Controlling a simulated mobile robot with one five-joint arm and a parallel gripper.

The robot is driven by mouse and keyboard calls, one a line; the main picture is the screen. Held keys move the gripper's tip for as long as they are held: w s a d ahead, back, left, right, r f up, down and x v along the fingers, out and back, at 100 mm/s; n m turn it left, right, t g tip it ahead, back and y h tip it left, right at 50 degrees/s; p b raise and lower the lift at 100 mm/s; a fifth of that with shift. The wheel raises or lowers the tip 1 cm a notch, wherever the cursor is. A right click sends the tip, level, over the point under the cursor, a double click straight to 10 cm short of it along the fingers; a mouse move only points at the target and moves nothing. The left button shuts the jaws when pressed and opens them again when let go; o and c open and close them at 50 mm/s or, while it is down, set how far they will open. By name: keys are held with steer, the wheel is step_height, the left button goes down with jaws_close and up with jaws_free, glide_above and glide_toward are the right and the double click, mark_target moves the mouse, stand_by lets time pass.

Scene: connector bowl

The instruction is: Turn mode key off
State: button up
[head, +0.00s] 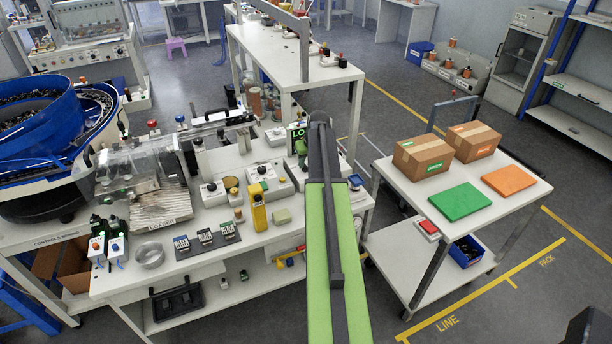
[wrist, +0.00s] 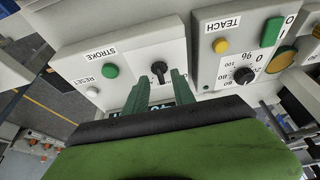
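In the wrist view, a black key-like switch (wrist: 158,70) stands on a light grey control box (wrist: 140,52). The same box carries a green button labelled STROKE and a pale button labelled RESET. My gripper (wrist: 157,80) shows as two green fingers, spread apart with a gap between them. The switch lies just beyond the fingertips, in line with the gap; I cannot tell whether they touch it. A label below the switch is mostly hidden behind the fingers. In the head view my green arm hides the gripper and the switch.
Beside it, a TEACH box (wrist: 228,62) has a yellow button, a black percent dial (wrist: 244,75) and a green button. A cart (head: 400,190) with cartons stands to the right.

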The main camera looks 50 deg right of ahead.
steer(key=shift+b+x, duration=0.3)
steer(key=shift+x, duration=0.65)
steer(key=shift+r, duration=0.1)
steer(key=shift+c, duration=0.4)
jaws_close()
